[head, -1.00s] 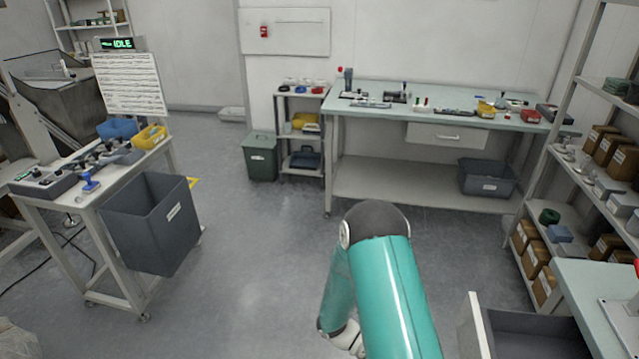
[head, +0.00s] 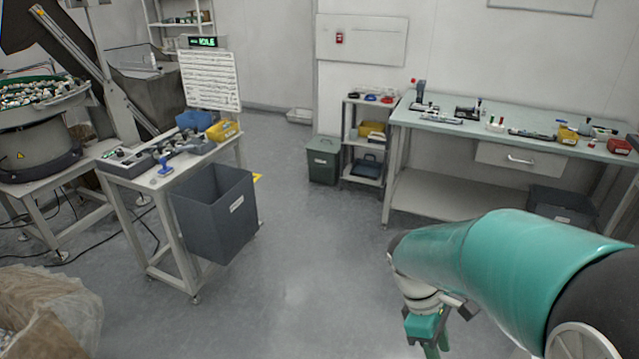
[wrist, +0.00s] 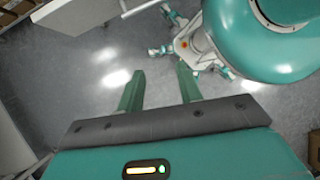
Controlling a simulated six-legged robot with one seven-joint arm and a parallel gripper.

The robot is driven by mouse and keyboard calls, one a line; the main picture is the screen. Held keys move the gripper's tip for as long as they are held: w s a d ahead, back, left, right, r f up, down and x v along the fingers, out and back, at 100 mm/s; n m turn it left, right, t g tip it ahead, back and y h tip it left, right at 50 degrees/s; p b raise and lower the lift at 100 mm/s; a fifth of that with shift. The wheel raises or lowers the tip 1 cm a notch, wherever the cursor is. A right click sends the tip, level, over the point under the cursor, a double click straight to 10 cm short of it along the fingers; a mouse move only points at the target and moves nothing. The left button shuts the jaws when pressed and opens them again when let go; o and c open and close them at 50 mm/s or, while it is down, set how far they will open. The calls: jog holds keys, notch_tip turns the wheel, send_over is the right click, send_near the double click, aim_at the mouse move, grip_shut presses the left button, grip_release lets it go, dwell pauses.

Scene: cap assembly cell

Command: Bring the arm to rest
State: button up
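My gripper shows in the wrist view (wrist: 158,82), with its two green fingers spread apart and nothing between them. Grey floor shows beyond the fingertips, along with parts of my own body. In the head view my teal arm reaches in from the lower right, and its wrist end hangs down over the floor. The gripper (head: 432,350) is partly cut off by the bottom edge there.
A station table (head: 140,183) with a grey bin (head: 212,215) stands at the left, beside a bowl feeder (head: 40,140). A workbench (head: 440,115) and a green bin (head: 323,160) stand at the back. The middle floor is clear.

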jog(key=s+a+r+m+t+y, duration=0.2)
jog(key=a+r+m+t, duration=0.1)
jog(key=r, duration=0.4)
jog(key=s+a+r+m+t+y, duration=0.2)
jog(key=a+r+m+t, duration=0.1)
jog(key=r+m+t, duration=0.3)
jog(key=shift+s+a+r+m+t, duration=0.25)
jog(key=shift+r+m, duration=0.35)
jog(key=shift+m, duration=0.6)
jog(key=shift+d, duration=0.1)
jog(key=shift+d, duration=0.15)
